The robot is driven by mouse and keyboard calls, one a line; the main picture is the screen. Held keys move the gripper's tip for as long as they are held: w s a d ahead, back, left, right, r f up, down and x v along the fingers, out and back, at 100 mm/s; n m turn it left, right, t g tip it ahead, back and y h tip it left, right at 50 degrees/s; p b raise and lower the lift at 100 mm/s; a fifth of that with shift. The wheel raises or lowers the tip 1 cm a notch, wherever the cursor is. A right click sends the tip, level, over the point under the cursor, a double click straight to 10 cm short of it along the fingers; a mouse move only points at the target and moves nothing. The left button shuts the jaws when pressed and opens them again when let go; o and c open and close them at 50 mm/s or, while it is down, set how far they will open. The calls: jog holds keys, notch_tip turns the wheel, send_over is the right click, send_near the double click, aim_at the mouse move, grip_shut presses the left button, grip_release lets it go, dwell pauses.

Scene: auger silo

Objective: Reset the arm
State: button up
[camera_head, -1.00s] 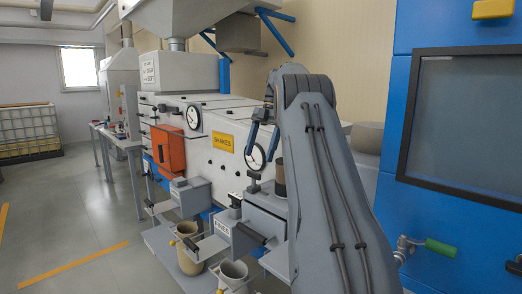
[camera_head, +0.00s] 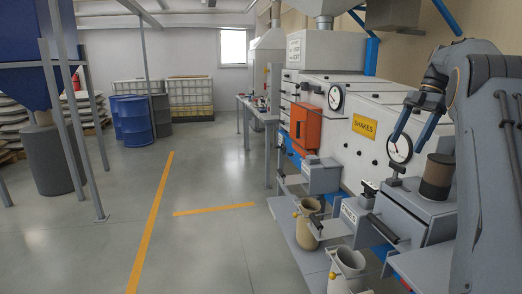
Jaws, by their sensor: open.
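My gripper (camera_head: 412,124) is at the right in the head view, at the end of my grey arm. Its two blue fingers are apart and point down, with nothing seen between them. It is in front of the white machine (camera_head: 356,160) with round dials and a yellow sign. A brown-grey cylinder (camera_head: 436,178) stands on a grey box below and to the right of the fingers. My arm fills the right edge and hides part of the machine.
Tan and grey cups (camera_head: 308,218) stand low in front of the machine, below small drawers. A blue silo (camera_head: 30,60) on grey legs is at the left. Blue drums (camera_head: 134,122) and a white tank (camera_head: 190,96) stand behind. The floor with orange lines (camera_head: 212,209) is clear.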

jog(key=s+a+f+m+h, duration=0.1)
jog(key=s+a+f+m, duration=0.1)
jog(key=a+f+m, duration=0.55)
jog(key=s+a+f+m+h, duration=0.2)
jog(key=a+f+m, duration=0.15)
jog(key=a, duration=0.75)
jog(key=s+a+f+m, duration=0.2)
jog(key=s+a+f, duration=0.2)
jog(key=s, duration=0.4)
jog(key=s+a+f+m+t+h, duration=0.1)
jog(key=s+a+f+m, duration=0.2)
jog(key=s, duration=0.5)
jog(key=s+a+f+m+t, duration=0.1)
jog(key=s+a+f+m, duration=0.2)
jog(key=s+a+f, duration=0.3)
jog(key=shift+s+a+b, duration=0.45)
jog(key=shift+s+a, duration=0.3)
jog(key=shift+s, duration=0.25)
